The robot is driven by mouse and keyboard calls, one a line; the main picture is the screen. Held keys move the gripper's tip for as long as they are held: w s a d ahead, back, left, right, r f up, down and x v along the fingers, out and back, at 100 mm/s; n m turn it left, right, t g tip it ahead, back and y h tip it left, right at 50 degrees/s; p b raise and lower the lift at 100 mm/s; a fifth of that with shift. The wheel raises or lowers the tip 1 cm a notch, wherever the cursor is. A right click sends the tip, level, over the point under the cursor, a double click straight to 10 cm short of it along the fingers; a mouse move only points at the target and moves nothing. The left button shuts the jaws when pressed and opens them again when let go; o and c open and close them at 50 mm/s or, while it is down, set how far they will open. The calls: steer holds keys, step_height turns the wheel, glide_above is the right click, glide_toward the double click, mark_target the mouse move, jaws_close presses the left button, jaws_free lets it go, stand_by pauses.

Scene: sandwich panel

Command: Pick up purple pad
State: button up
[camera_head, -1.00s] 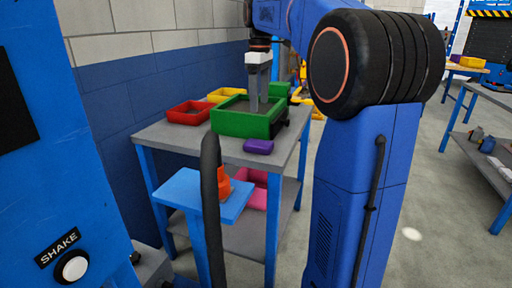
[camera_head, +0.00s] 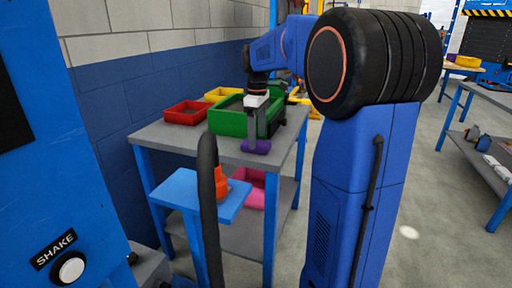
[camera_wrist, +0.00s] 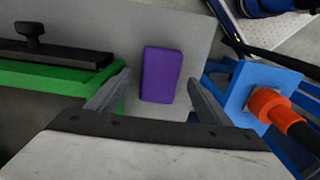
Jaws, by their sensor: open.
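The purple pad (camera_head: 256,147) lies flat on the grey tabletop, in front of the green bin's right part. In the wrist view the purple pad (camera_wrist: 161,75) lies between and ahead of my two fingertips, with grey table around it. My gripper (camera_head: 259,138) points down over the pad, and its fingers hide part of the pad in the head view. In the wrist view my gripper (camera_wrist: 158,92) is open, with one finger on each side of the pad and no visible grip on it.
A green bin (camera_head: 228,122) stands close to the pad; its edge (camera_wrist: 60,78) is left of my fingers. Red (camera_head: 186,113) and yellow (camera_head: 219,94) bins stand behind. A blue stand (camera_head: 185,186) with an orange part (camera_head: 221,184) is in front.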

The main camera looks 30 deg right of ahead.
steer(key=shift+f, duration=0.9)
steer(key=c, duration=1.1)
steer(key=shift+c, duration=0.2)
step_height(320, 180, up, 10)
